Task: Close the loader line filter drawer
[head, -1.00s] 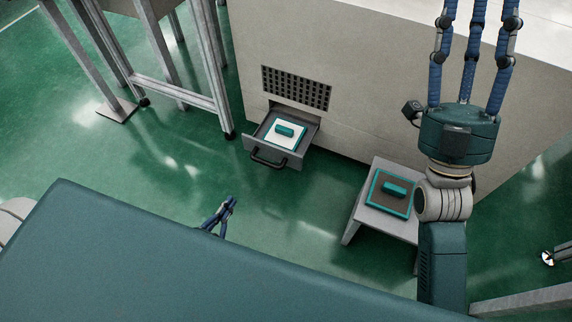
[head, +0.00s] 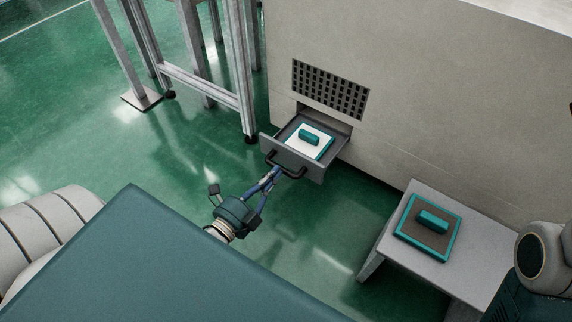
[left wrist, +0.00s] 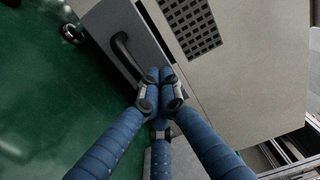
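The filter drawer (head: 292,160) stands open, pulled out of the pale machine cabinet below a dark grille (head: 330,88). In it lies a white filter panel (head: 322,150) with a teal edge and grip. The drawer's dark handle (head: 284,165) is on its front; it also shows in the left wrist view (left wrist: 124,52). My left gripper (head: 274,174) is at the drawer front, by the handle. In the left wrist view its fingertips (left wrist: 159,80) are drawn together beside the handle's end, with nothing visible between them; contact is unclear. My right gripper is out of view.
A small grey table (head: 400,265) at the right bears a brown filter panel (head: 416,240) with a teal frame. A metal frame stand (head: 205,85) is left of the drawer. Green floor (head: 190,150) is open in front of the stand.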

